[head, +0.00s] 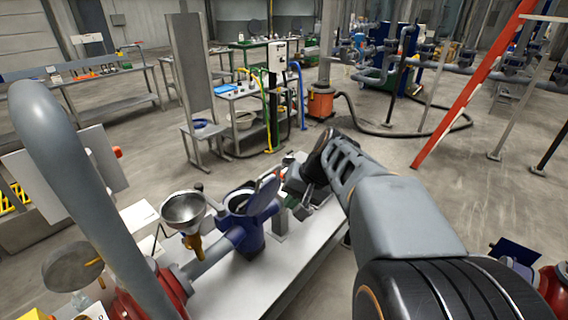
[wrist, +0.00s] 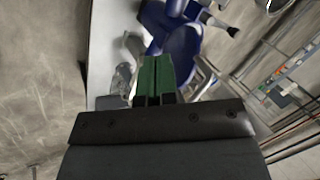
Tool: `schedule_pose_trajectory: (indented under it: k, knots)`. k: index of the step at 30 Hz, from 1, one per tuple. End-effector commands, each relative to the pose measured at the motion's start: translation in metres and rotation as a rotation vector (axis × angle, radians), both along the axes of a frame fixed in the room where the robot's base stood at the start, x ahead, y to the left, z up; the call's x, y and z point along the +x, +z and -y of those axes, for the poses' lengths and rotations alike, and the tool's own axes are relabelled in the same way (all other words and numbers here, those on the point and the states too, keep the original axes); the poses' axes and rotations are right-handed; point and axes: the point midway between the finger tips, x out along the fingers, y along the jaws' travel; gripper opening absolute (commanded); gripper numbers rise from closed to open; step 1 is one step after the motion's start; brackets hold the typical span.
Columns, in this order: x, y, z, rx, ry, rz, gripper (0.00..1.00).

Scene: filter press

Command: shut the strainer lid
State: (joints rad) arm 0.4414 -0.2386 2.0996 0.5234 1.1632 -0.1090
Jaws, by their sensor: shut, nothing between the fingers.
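The blue strainer (head: 246,238) stands on a pale bench, its round top opening showing. Its blue-grey lid (head: 265,201) is open, standing steeply tilted at the right side of the opening. My gripper (head: 298,190) is just right of the lid, on the side away from the opening. In the wrist view the green fingers (wrist: 156,62) are together with nothing between them. Blue strainer parts (wrist: 180,40) lie just beyond the fingertips there. Whether the fingers touch the lid I cannot tell. The hinge is partly hidden by the lid and gripper.
A metal funnel (head: 183,208) stands left of the strainer. A thick grey pipe (head: 75,165) rises at the left front. The bench (head: 265,285) is mostly bare in front of the strainer. An orange ladder-like rail (head: 475,80) leans at the right. Open floor lies behind.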

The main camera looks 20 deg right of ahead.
Motion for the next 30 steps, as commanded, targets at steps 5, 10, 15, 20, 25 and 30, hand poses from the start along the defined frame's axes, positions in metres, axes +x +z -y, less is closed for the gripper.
schedule_pose_trajectory:
  k: [5,10,15,20,25,30]
  knots:
    - [0.039,0.026,0.074,0.265,-0.190,0.091,0.00]
    - [0.051,0.045,0.121,0.399,-0.270,0.186,0.00]
    - [0.062,0.044,0.130,0.441,-0.290,0.221,0.00]
    - [0.079,0.030,0.115,0.443,-0.288,0.221,0.00]
    - [0.100,0.011,0.097,0.442,-0.289,0.219,0.00]
    - [0.118,-0.006,0.081,0.441,-0.289,0.220,0.00]
